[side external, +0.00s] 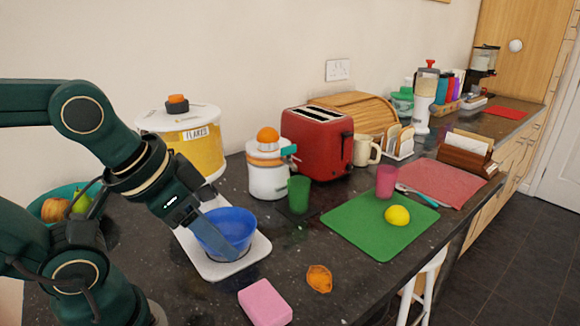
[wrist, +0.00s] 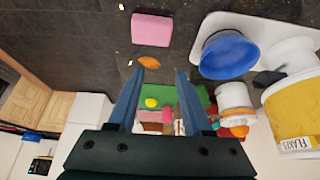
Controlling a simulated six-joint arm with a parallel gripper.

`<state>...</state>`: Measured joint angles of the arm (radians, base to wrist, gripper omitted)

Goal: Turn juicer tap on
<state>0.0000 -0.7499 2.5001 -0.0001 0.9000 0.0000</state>
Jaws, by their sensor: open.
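The white juicer (side external: 267,180) stands on the dark counter with an orange (side external: 268,136) on top and an orange band below it. Its teal tap (side external: 289,150) sticks out at the upper right side; whether it is on or off I cannot tell. A green cup (side external: 299,194) stands just right of the juicer, below the tap. My gripper (side external: 240,254) is open and empty, pointing down in front of the blue bowl, apart from the juicer; both fingers (wrist: 159,74) show in the wrist view.
The blue bowl (side external: 222,222) sits on a white scale (side external: 212,267) between my gripper and the juicer. A yellow flakes canister (side external: 203,150) and red toaster (side external: 318,148) flank the juicer. A pink sponge (side external: 265,302), orange peel (side external: 319,278) and green board (side external: 345,222) lie in front.

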